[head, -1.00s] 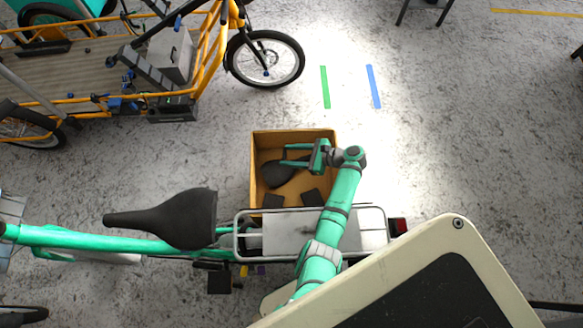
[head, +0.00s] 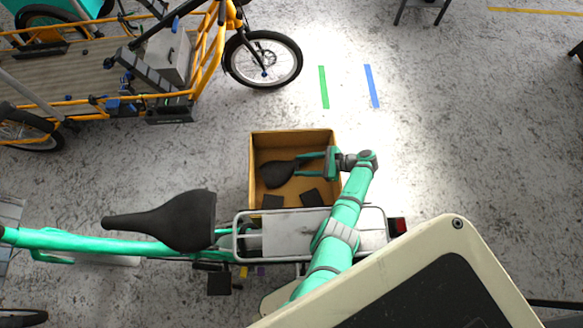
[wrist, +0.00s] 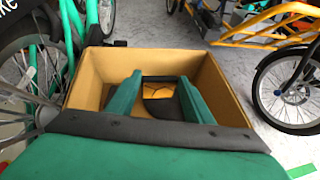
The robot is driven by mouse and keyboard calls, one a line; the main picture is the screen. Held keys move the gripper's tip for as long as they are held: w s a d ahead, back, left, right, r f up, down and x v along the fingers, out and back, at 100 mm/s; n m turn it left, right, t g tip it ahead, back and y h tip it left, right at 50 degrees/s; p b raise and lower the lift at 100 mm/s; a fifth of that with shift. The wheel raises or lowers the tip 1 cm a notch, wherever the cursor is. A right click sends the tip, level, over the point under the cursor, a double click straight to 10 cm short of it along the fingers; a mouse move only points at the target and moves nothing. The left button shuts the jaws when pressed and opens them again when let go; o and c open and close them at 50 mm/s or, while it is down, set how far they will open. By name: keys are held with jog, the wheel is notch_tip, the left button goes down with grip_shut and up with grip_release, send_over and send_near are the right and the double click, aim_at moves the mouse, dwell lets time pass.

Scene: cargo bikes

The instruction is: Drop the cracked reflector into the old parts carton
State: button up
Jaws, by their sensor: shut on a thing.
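My gripper (head: 303,166) is over the old parts carton, an open brown box (head: 337,148) on the floor behind the green bike. Its fingers point left in the head view. In the wrist view the two green fingers (wrist: 160,85) reach over the carton (wrist: 220,92). They are shut on a small amber piece with dark lines and a dark edge, the cracked reflector (wrist: 157,91). The reflector is too small to make out in the head view. The carton holds a black saddle (head: 277,174) and dark blocks that look like pedals (head: 311,197).
The green bike's rear rack (head: 283,243) and saddle (head: 180,220) lie along the carton's near side, with my arm passing over the rack. A yellow cargo bike (head: 228,45) stands at the upper left. The floor right of the carton is clear.

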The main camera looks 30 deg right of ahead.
jog(key=shift+f, duration=0.1)
jog(key=o, duration=1.1)
jog(key=v, duration=1)
jog(key=shift+s+d, duration=0.25)
